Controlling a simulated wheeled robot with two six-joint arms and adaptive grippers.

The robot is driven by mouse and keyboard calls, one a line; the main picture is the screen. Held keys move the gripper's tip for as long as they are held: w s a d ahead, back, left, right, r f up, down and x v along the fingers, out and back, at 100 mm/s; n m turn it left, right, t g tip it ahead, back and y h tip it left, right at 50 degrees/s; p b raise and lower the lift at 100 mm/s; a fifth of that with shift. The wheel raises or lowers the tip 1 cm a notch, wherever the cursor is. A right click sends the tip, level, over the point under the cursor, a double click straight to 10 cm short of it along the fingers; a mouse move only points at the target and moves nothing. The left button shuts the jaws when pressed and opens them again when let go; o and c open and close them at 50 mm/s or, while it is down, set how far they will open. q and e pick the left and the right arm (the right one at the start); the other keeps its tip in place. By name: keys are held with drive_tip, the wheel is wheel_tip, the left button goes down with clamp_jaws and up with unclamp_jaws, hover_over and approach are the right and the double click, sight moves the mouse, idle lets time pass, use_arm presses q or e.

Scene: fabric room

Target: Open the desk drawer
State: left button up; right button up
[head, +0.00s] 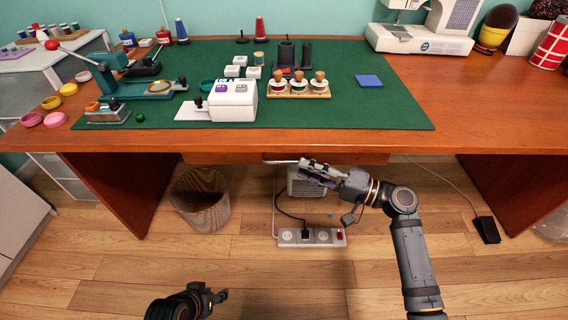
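The desk drawer (225,158) is a thin reddish-brown front under the middle of the desktop. It looks shut, its front close beneath the desk's front edge. A pale bar handle (275,161) shows on it, its right part hidden by my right gripper. My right gripper (308,171) is at the right end of this handle, pointing left. I cannot tell whether it touches the handle or how far its fingers are apart. My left gripper (221,295) is low at the bottom, over the floor, well away from the drawer. Its finger opening is unclear.
The desk (480,120) carries a green mat (390,110) with several tools and jars. Below stand a waste basket (201,203), a power strip (330,237) with a cable and a pale box-shaped device (306,186). A black pedal (486,230) lies right. The floor in front is clear.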

sight(284, 162)
drive_tip(key=x, duration=0.7)
drive_tip(key=shift+b, duration=0.3)
drive_tip(key=shift+d, duration=0.1)
drive_tip(key=shift+f, duration=0.1)
clamp_jaws()
